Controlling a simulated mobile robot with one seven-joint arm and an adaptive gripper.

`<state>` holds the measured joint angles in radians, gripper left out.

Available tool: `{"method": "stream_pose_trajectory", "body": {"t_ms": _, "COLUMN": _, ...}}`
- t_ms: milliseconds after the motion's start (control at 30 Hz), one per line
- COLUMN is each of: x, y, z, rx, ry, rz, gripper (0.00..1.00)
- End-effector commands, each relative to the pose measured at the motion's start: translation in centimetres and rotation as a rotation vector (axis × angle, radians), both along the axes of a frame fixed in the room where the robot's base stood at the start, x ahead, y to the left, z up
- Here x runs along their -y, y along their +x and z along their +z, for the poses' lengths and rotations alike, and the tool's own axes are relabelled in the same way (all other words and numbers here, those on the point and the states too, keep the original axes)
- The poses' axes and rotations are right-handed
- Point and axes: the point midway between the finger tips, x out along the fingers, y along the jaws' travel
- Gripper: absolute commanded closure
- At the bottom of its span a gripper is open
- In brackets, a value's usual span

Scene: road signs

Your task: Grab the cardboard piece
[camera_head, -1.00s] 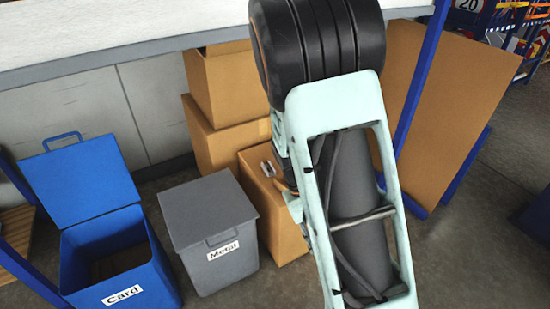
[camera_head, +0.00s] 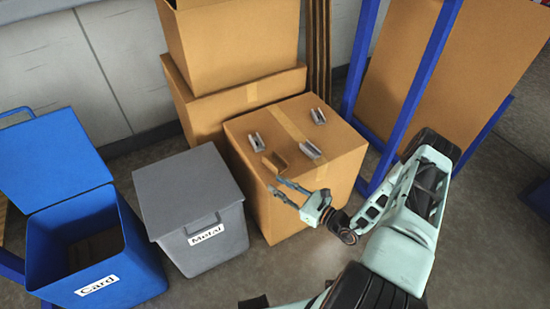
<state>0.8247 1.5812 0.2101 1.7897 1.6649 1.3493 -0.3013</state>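A small brown piece (camera_head: 275,163), which looks like the cardboard piece, lies on top of a cardboard box (camera_head: 322,116) near its front left edge. My gripper (camera_head: 277,186) is at the box's front face, just below and in front of the piece in the picture. Its two thin fingers point left and are apart, with nothing seen between them. Whether the fingers touch the box cannot be told.
Three small grey metal pieces (camera_head: 311,150) lie on the same box. Left stand a grey lidded "Metal" bin (camera_head: 190,190) and an open blue "Card" bin (camera_head: 100,262). More boxes (camera_head: 235,40) are stacked behind. A blue frame post (camera_head: 402,100) and large board stand to the right.

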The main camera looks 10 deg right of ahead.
Motion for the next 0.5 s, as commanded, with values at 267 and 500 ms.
{"method": "stream_pose_trajectory", "body": {"t_ms": 267, "x": 4.0, "y": 2.3, "z": -1.6, "rx": -0.008, "ry": 0.064, "rz": -0.212, "gripper": 0.75}}
{"method": "stream_pose_trajectory", "body": {"t_ms": 500, "x": 2.2, "y": 5.4, "z": -1.6, "rx": -0.008, "ry": 0.063, "rz": -0.208, "gripper": 0.75}}
